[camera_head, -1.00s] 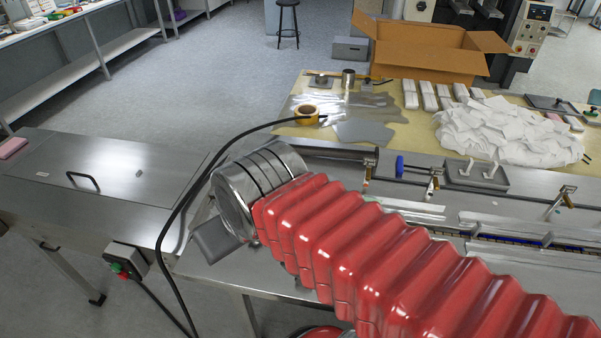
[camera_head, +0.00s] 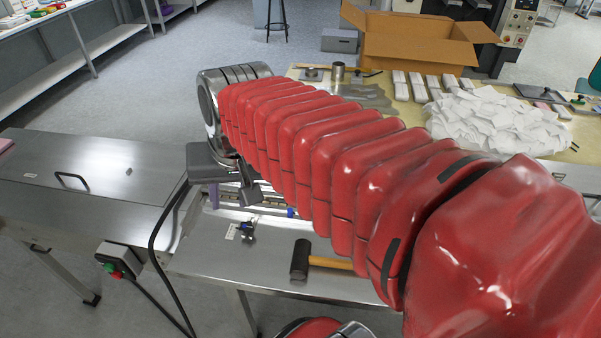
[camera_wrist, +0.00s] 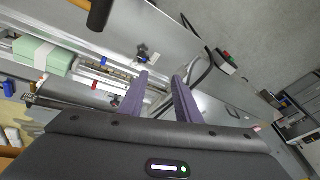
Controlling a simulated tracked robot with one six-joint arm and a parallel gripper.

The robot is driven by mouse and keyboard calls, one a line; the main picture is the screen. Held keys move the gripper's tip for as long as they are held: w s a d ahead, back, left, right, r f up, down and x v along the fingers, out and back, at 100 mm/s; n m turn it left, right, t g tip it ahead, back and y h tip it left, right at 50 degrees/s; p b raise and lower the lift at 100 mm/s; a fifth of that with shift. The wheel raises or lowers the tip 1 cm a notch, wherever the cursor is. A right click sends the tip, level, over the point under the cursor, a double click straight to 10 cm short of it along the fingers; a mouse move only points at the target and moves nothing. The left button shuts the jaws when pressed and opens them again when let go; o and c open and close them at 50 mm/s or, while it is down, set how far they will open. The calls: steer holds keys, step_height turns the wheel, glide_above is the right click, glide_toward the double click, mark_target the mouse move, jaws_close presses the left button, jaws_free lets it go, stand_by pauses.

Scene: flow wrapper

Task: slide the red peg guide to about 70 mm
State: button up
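My gripper (camera_head: 232,190) hangs over the left part of the steel wrapper bed in the head view. In the wrist view its two purple fingers (camera_wrist: 160,76) stand apart with nothing gripped between them. A rail assembly (camera_wrist: 108,68) runs beside the left finger in the wrist view and carries a small blue knob (camera_wrist: 103,61). A blue piece (camera_head: 291,212) also shows beside my arm in the head view. My red arm covers much of the bed in the head view.
A mallet (camera_head: 302,260) and a small dark clamp-like part (camera_head: 245,229) lie on the front steel shelf. A black cable (camera_head: 153,245) hangs beside the bed. A switch box (camera_head: 115,260) is at the front left. A pale green block (camera_wrist: 35,55) sits by the rails.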

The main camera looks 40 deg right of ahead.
steer(key=w+d+f+m+y, duration=0.1)
steer(key=w+d+f+m, duration=0.1)
steer(key=d+m, duration=0.4)
steer(key=w+d+f+m+g+y, duration=0.1)
steer(key=d+m, duration=0.5)
steer(key=d, duration=0.9)
steer(key=w+d+f+m+y, duration=0.1)
steer(key=w+d+f+m, duration=0.2)
steer(key=d+m, duration=0.3)
steer(key=w+d, duration=0.1)
steer(key=d, duration=0.3)
steer(key=shift+w+d+f+g+y, duration=0.25)
steer(key=shift+w+d+g+y, duration=0.1)
steer(key=shift+g+y, duration=0.05)
steer(key=x, duration=1.4)
steer(key=shift+r, duration=0.1)
steer(key=shift+c, duration=0.3)
jaws_close()
